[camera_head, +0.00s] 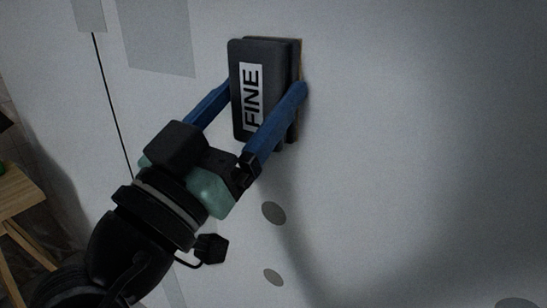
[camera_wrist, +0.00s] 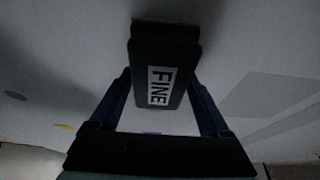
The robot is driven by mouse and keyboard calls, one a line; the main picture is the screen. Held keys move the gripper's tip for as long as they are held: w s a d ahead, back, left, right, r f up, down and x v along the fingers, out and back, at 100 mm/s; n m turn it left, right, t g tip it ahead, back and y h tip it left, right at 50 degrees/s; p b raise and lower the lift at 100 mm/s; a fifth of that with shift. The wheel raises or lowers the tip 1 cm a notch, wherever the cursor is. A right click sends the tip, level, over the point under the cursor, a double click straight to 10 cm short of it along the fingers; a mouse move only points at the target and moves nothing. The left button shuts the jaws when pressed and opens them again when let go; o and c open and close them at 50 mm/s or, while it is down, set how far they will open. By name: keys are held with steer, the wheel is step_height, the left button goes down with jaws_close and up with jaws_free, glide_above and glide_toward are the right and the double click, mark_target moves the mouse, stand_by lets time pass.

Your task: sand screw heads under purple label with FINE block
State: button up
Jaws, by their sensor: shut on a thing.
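The black FINE block (camera_head: 276,88) is held between the two blue fingers of my gripper (camera_head: 266,88) in the head view. Its white label reads FINE, and a tan edge shows on its wall side. The block is up against the pale wall panel (camera_head: 400,120), or very close to it; I cannot tell if it touches. The block also shows in the wrist view (camera_wrist: 165,50), between the fingers. A small purplish patch (camera_wrist: 152,133) shows just above the gripper's palm in the wrist view, mostly hidden. I cannot make out any screw heads under the block.
Grey round spots (camera_head: 274,213) mark the panel below the block, with another lower down (camera_head: 273,276). A darker rectangular patch (camera_head: 155,35) is at upper left, beside a dark seam. A wooden table (camera_head: 18,195) stands at the far left. The panel right of the block is clear.

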steer(key=shift+r+p, duration=5.95)
steer(key=shift+r, duration=2.75)
steer(key=b, duration=3.9)
glide_above(273, 282)
steer(key=s+a, duration=0.2)
steer(key=s, duration=0.1)
step_height(273, 282, down, 42)
steer(key=shift+w+d+f, duration=0.1)
steer(key=shift+w+d, duration=0.05)
step_height(273, 282, down, 11)
steer(key=b, duration=1)
steer(key=shift+f+b, duration=0.1)
steer(key=shift+b, duration=0.2)
